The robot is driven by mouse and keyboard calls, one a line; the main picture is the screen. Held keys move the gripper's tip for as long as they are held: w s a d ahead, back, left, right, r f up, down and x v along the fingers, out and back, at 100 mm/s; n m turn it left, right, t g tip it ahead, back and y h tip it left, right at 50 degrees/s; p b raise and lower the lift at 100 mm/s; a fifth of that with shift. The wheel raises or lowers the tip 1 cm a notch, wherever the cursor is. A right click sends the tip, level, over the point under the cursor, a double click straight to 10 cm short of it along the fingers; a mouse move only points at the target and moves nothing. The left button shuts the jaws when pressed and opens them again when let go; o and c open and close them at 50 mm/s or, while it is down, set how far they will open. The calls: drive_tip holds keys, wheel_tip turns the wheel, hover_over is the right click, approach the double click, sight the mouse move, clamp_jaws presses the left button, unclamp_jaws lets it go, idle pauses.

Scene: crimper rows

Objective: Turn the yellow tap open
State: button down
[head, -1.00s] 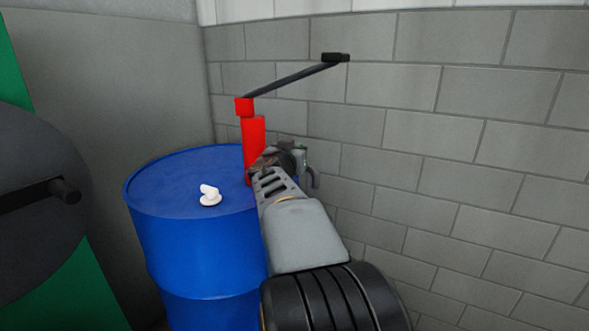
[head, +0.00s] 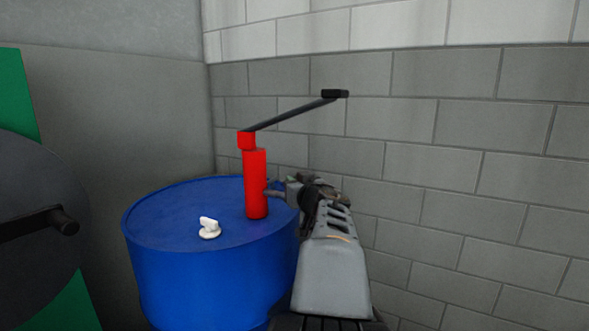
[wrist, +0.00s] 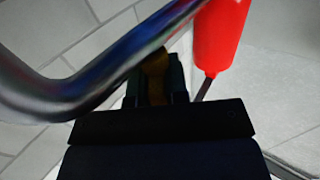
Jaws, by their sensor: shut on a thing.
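A dull yellow-brown piece (wrist: 156,85), likely the yellow tap, shows between my gripper's fingers in the wrist view, mostly hidden and in shadow. My gripper (head: 296,187) is shut on it, just right of the red pump body (head: 257,185) in the head view. No yellow shows clearly in the head view. A shiny curved metal pipe (wrist: 45,95) crosses close in front of the wrist camera. The red pump body also shows in the wrist view (wrist: 218,35), right of the fingers.
The pump stands on a blue drum (head: 205,275); its long black crank (head: 290,115) reaches up and right. A white fitting (head: 209,228) sits on the drum top. A grey block wall (head: 440,160) lies behind and right. A dark round wheel (head: 30,185) stands at left.

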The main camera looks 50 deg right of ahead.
drive_tip(key=n+y+p, duration=0.1)
drive_tip(key=y+p, duration=0.1)
drive_tip(key=r+n+t+y+p, duration=0.1)
drive_tip(key=y+p, duration=0.1)
drive_tip(key=p, duration=0.1)
drive_tip(key=shift+d+n+p, duration=0.1)
drive_tip(key=shift+n+p, duration=0.2)
drive_tip(key=shift+p, duration=0.05)
drive_tip(key=n+y+p, duration=0.1)
drive_tip(key=y+p, duration=0.1)
drive_tip(key=n+y+p, duration=0.2)
drive_tip(key=y+p, duration=0.1)
drive_tip(key=shift+f+t, duration=0.2)
drive_tip(key=shift+t, duration=0.1)
drive_tip(key=shift+n+y+p, duration=0.3)
drive_tip(key=shift+p, duration=0.1)
drive_tip(key=c, duration=1.1)
unclamp_jaws()
drive_tip(key=shift+f, duration=0.2)
drive_tip(key=s, duration=0.4)
drive_tip(key=s+d, duration=0.1)
drive_tip(key=s, duration=0.4)
drive_tip(key=s+p, duration=0.1)
drive_tip(key=s, duration=0.3)
drive_tip(key=shift+s+d, duration=0.25)
drive_tip(key=shift+s, duration=0.15)
